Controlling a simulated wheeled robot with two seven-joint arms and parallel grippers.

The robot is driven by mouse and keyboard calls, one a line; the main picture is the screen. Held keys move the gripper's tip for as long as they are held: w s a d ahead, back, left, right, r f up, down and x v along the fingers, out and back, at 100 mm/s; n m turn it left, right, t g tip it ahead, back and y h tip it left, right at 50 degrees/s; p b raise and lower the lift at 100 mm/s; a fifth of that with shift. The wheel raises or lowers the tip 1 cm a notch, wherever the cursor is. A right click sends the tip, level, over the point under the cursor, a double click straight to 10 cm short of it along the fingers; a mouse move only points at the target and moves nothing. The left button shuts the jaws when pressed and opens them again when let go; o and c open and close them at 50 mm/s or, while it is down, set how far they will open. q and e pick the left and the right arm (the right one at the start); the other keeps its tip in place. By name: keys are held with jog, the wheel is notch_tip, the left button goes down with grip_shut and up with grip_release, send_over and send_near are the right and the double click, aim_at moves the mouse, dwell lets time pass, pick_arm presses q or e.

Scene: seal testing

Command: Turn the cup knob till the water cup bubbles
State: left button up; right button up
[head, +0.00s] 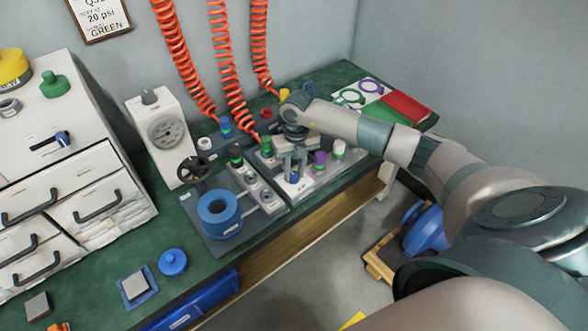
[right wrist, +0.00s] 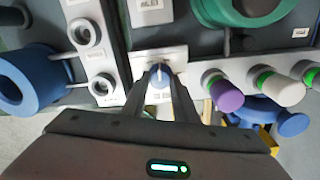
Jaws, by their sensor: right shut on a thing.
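My right gripper (head: 294,168) reaches down over the light panel on the bench. In the right wrist view, its fingers (right wrist: 160,84) are closed around a small blue knob (right wrist: 158,75) on a white plate. The knob also shows between the fingers in the head view (head: 294,177). A thick-walled blue round cup (head: 219,212) stands on a grey plate to the left, apart from the gripper; part of it shows at the left of the right wrist view (right wrist: 22,88). I cannot tell whether it is the water cup, and no bubbles can be made out. My left gripper is out of view.
Purple (head: 320,158) and white (head: 338,148) knobs stand close to the right of the gripper. A black-and-green fitting (head: 235,154), a gauge box (head: 163,135) and a black handwheel (head: 194,170) are to the left. Orange coiled hoses (head: 228,70) hang behind.

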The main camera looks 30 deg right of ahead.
jog(key=shift+r+m, duration=0.1)
jog(key=shift+m, duration=0.5)
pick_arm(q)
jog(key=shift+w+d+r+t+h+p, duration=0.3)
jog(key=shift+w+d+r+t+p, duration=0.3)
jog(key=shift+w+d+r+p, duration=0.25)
pick_arm(e)
jog(key=shift+m, duration=1.9)
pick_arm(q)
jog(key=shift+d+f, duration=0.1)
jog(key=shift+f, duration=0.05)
pick_arm(e)
jog(key=o, duration=1.1)
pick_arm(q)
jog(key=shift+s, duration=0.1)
